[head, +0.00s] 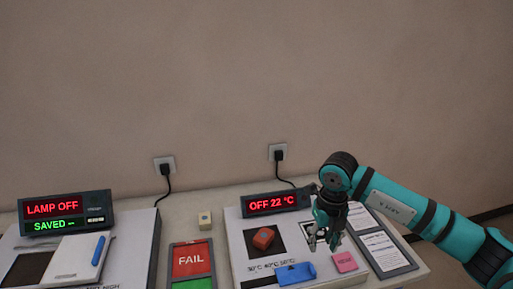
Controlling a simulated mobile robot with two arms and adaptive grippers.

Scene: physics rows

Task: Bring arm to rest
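My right arm comes in from the right edge, and its gripper (324,242) points down above the right part of the white hotplate-like panel (238,250). Its dark fingers look spread apart, with nothing seen between them. An orange-red block (263,238) sits on a black square of that panel, left of the gripper. A blue piece (296,273) and a pink tag (344,262) are at the panel's front, below the gripper. My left gripper is not in view.
A display reading "OFF 22 °C" (271,203) stands behind the panel. Printed sheets (378,243) lie right.

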